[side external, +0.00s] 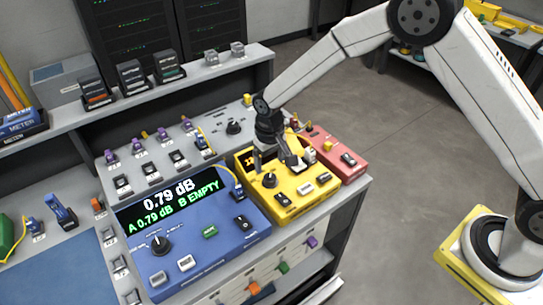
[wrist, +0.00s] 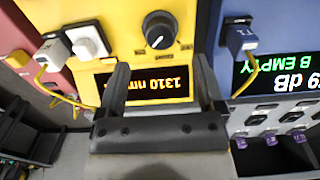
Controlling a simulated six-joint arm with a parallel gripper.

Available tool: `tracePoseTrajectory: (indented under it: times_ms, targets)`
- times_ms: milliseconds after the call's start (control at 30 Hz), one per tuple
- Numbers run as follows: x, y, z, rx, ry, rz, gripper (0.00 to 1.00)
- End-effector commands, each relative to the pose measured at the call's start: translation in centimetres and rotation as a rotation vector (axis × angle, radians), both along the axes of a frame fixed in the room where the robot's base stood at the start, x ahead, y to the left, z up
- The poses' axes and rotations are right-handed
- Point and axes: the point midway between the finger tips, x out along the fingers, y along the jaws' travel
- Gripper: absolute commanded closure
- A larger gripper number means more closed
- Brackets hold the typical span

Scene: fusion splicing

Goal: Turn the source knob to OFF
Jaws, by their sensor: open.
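The yellow source box (side external: 296,207) stands between the blue meter and a red box. Its black round knob (side external: 269,180) shows on the front part of its top. In the wrist view the same knob (wrist: 159,29) lies beyond my fingertips, roughly centred between them, with a pale mark on its face; its labels are too small to read. The source display (wrist: 160,86) reads 1310 nm, upside down. My gripper (side external: 277,161) hangs over the back of the yellow box, fingers pointing down.
The blue meter (side external: 203,246) at left reads 0.79 dB, A 0.79 dB, B EMPTY, and has its own knob (side external: 161,243). The red box (side external: 335,153) is at right. A yellow cable (wrist: 62,92) with a white plug (wrist: 88,40) runs near my fingers.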

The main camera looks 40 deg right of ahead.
Motion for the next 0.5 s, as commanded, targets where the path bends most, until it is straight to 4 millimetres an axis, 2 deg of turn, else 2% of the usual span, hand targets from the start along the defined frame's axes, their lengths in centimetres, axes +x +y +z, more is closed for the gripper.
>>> tracePoseTrajectory:
  times_ms: [300,500]
  targets:
    - [0.0,0.0,-3.9,-0.001,0.001,0.000,0.13]
    - [0.0,0.0,-5.2,-0.001,-0.001,0.000,0.13]
